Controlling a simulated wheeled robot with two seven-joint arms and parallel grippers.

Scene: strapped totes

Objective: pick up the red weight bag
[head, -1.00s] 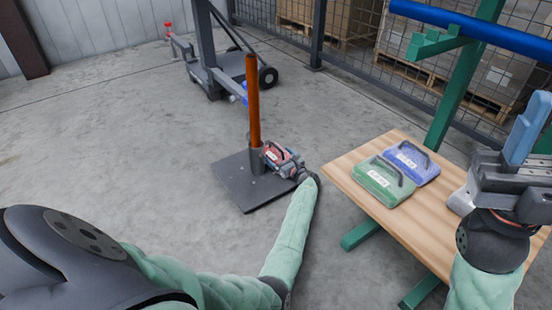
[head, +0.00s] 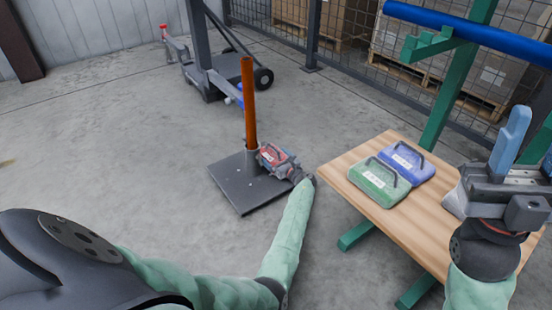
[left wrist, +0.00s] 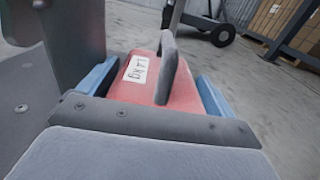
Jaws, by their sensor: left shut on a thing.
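The red weight bag (head: 268,154) is beside the foot of an upright orange post, over the dark base plate. My left gripper (head: 274,157) is shut on it. In the left wrist view the red bag (left wrist: 180,92) lies between the two blue fingers, with its grey handle upright and a white label on top. I cannot tell whether its underside touches the plate. My right gripper (head: 528,150) is at the right edge, over the table, partly cut off; its opening is unclear.
The orange post (head: 249,100) rises from the base plate (head: 238,193). A wooden table (head: 405,218) at right carries a green bag (head: 378,182) and a blue bag (head: 408,160). A green frame (head: 460,85) with a blue bar stands behind. A wheeled cart (head: 215,85) is at the back. Floor at left is clear.

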